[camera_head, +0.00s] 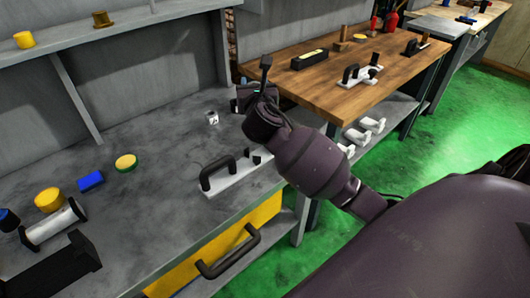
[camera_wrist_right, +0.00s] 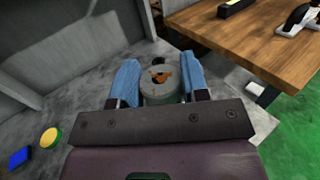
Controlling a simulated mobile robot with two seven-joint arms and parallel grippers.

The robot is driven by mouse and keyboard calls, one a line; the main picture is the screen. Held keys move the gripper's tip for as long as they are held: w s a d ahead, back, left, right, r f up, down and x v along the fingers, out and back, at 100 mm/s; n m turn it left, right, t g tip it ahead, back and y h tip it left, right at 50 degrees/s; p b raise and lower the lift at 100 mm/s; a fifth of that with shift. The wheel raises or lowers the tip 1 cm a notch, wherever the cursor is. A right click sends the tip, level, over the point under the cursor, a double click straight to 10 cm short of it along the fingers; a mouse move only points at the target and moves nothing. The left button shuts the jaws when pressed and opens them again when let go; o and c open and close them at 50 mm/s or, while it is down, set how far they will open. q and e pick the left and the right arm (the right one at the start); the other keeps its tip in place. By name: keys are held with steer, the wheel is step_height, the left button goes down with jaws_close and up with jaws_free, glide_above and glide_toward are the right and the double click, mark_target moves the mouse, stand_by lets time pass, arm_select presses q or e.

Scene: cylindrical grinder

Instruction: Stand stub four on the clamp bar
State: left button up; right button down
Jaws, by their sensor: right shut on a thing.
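My right gripper (camera_head: 246,98) is over the back right part of the grey bench, with its arm coming in from the right. In the right wrist view its blue-padded fingers (camera_wrist_right: 160,82) are shut on a grey round stub (camera_wrist_right: 158,97) with a rusty orange mark on its top. No number can be read on it, and its underside is hidden. In the head view the stub is not clearly made out behind the gripper. I cannot tell for sure which part is the clamp bar. My left gripper is not in view.
A pale plate with a black handle (camera_head: 218,171) lies near the bench front. A small white block (camera_head: 211,118) stands left of the gripper. A yellow-green disc (camera_head: 126,162) and blue block (camera_head: 90,181) lie farther left. A wooden table (camera_head: 345,75) stands behind right.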

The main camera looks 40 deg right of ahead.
steer(key=shift+d+r, duration=0.15)
steer(key=shift+d, duration=0.2)
steer(key=shift+f, duration=0.25)
step_height(320, 180, down, 5)
steer(key=shift+r+b, duration=0.15)
steer(key=shift+b, duration=0.7)
steer(key=b, duration=0.3)
glide_above(245, 157)
steer(key=s+d, duration=0.2)
steer(key=d, duration=0.2)
step_height(245, 157, down, 9)
steer(key=f, duration=0.1)
steer(key=f+b, duration=0.1)
steer(key=f, duration=0.1)
steer(key=f+b, duration=0.1)
steer(key=f, duration=0.1)
steer(key=shift+s+a+f, duration=0.1)
steer(key=shift+s+a, duration=0.05)
steer(key=shift+a, duration=0.1)
steer(key=shift+f, duration=0.4)
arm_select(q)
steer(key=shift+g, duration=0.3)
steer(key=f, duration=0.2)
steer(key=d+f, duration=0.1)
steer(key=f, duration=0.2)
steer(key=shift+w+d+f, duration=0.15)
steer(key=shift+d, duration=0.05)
arm_select(e)
steer(key=shift+r, duration=0.15)
steer(key=shift+f, duration=0.2)
